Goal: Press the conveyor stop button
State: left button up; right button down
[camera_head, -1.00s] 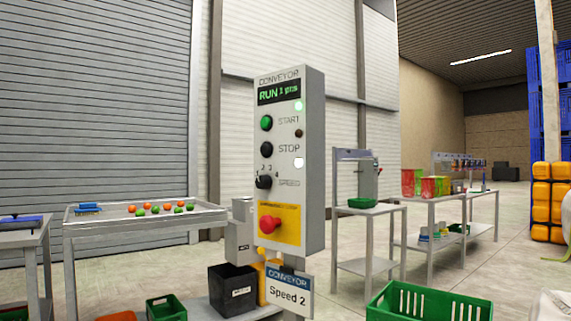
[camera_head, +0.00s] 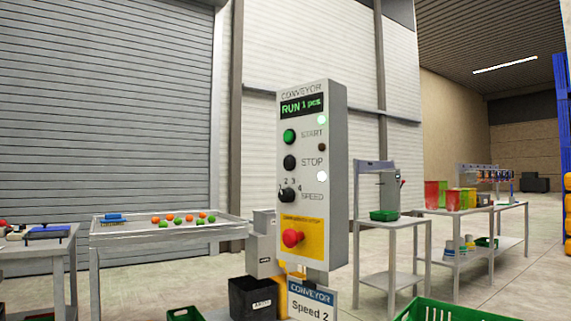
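The conveyor control panel (camera_head: 340,190) stands upright near the middle of the head view. Its display (camera_head: 303,106) reads "RUN 1 pcs". Below it are a green START button (camera_head: 289,136), a black STOP button (camera_head: 290,162) and a black speed knob (camera_head: 287,195). A red mushroom button (camera_head: 292,238) sits on a yellow plate at the bottom. A sign under the panel reads "Conveyor Speed 2". Neither of my grippers is in the view.
A table with orange and green balls (camera_head: 184,218) stands to the left. A black bin (camera_head: 253,298) stands below the panel. A green crate (camera_head: 450,310) is at the lower right. Metal tables with bins stand behind on the right. The space directly before the panel looks clear.

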pick_arm(q)
grip_shut()
dwell(1.5)
